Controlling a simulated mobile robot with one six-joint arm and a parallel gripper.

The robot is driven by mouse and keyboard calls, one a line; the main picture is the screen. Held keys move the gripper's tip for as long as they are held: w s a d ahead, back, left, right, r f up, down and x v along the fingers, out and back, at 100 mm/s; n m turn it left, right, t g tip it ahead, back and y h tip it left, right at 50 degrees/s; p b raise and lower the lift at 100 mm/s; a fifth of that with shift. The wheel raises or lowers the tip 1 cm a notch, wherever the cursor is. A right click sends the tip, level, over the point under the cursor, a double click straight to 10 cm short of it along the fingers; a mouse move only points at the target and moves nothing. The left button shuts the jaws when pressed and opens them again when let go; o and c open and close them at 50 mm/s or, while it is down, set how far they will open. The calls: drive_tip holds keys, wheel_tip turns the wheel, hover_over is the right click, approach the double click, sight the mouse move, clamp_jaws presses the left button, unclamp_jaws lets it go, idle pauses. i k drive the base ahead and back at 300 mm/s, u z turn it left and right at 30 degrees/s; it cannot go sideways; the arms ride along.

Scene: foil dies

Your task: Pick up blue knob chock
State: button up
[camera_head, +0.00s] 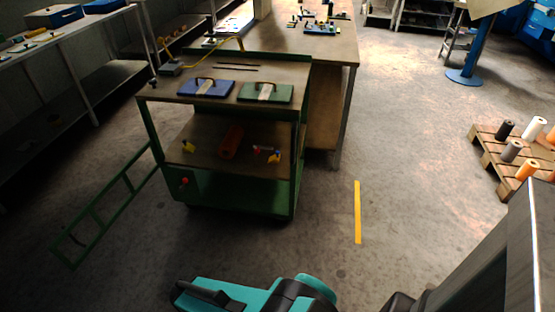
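A group of small red, yellow and blue pieces (266,153) lies on the right of the lower shelf of the green cart. One piece at its right end looks blue (277,151), but it is too small to tell if it is a knob chock. My teal and black arm shows at the bottom edge, well apart from the cart. No gripper fingertips can be made out.
The green cart (225,190) has a blue plate (192,89) and a green plate (282,93) on top. An orange block (231,141) and a yellow piece (188,147) share its lower shelf. A pallet (486,155) with rolls stands right. The floor around the yellow strip (358,212) is clear.

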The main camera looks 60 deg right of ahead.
sight(275, 158)
drive_tip(key=i, duration=0.85)
drive_tip(key=u, duration=0.05)
